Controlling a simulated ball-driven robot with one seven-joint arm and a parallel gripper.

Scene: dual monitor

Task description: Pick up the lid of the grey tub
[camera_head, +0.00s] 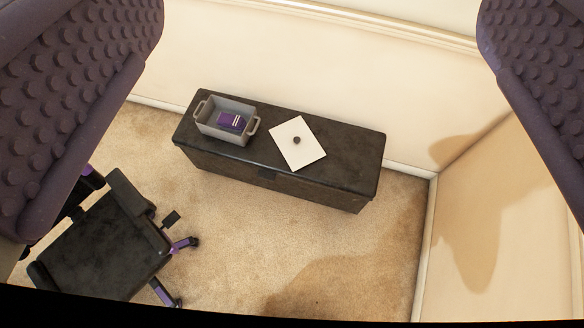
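The grey tub (213,128) stands without a cover on the left part of a dark low cabinet, with a purple item (230,121) inside it. A flat white square lid (301,153) with a small dark round knob (297,140) at its middle lies on the cabinet to the right of the tub, apart from it. My gripper (322,110) shows as two dark studded fingers at the left and right edges of the view. They are wide open with nothing between them, and the tub and lid are well beyond them.
The dark cabinet (350,155) stands along the cream wall, with bare top to the right of the lid. A black office chair (100,245) with purple parts stands at lower left. Carpet in front of the cabinet is clear. A wall corner is at right.

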